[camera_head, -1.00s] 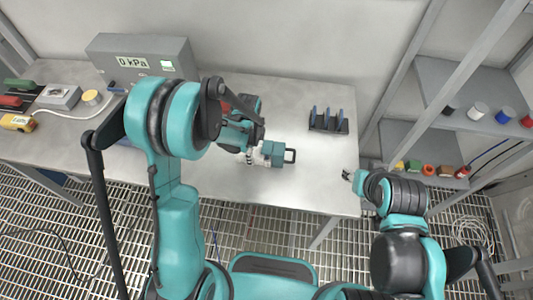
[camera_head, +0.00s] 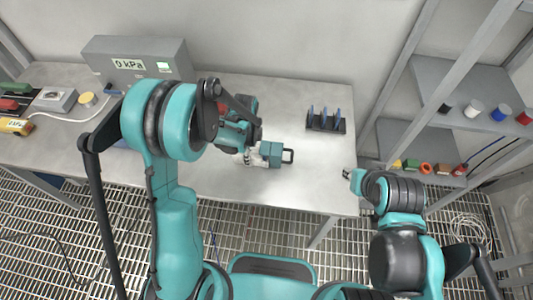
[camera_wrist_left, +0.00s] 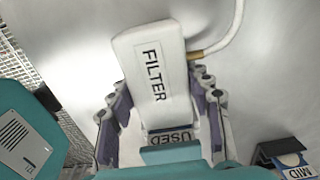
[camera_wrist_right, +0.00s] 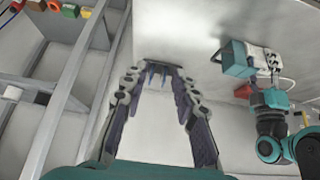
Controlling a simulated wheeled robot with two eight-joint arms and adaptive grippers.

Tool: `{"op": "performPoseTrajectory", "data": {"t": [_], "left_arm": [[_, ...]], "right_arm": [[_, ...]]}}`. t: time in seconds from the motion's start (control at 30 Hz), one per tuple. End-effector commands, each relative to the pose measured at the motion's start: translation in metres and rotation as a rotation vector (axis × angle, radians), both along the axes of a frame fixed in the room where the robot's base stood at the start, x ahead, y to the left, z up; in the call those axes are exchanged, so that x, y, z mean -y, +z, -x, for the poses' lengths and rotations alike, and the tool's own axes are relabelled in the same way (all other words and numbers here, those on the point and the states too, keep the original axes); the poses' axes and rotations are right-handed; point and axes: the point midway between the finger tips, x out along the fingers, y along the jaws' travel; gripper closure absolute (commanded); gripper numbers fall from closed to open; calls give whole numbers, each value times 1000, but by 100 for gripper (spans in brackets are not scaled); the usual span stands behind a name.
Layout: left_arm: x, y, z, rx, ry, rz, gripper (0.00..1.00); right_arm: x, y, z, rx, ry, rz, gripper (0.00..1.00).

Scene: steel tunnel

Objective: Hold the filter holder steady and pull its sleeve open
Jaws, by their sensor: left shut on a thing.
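The filter holder is a white block marked FILTER (camera_wrist_left: 153,75) in the left wrist view, with a USED label (camera_wrist_left: 170,138) below. In the head view, its white body (camera_head: 258,157) lies on the bench with a teal sleeve (camera_head: 272,150) and dark loop handle (camera_head: 288,156) on its right end. My left gripper (camera_head: 246,152) is shut on the white body, a finger on each side. My right gripper (camera_head: 348,174) is open and empty, right of the holder near the bench's right edge. In the right wrist view, its fingers (camera_wrist_right: 158,85) are spread apart, with the teal sleeve (camera_wrist_right: 238,60) off to the right.
A dark rack (camera_head: 326,122) with upright blue-tipped parts stands behind and right of the holder. A grey 0 kPa box (camera_head: 140,60) stands at back left. Steel shelving (camera_head: 435,85) is on the right. The bench between holder and right gripper is clear.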

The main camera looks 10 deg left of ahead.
Motion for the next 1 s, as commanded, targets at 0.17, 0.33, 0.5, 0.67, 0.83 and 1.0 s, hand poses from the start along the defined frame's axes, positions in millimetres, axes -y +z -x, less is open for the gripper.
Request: {"op": "performPoseTrajectory", "data": {"t": [0.17,0.33,0.5,0.67,0.83,1.0], "left_arm": [[0,0,0,-1,0,0,85],[0,0,0,0,0,0,85],[0,0,0,0,0,0,85],[0,0,0,0,0,0,85],[0,0,0,0,0,0,85],[0,0,0,0,0,0,85]], "right_arm": [[-7,5,-10,-36,6,-17,81],[-25,12,-35,-130,17,-53,81],[-49,12,-65,-248,31,-93,81],[-74,3,-94,-361,45,-121,81],[-102,-14,-122,-477,60,-142,81],[-124,-33,-140,-565,71,-152,81]]}}
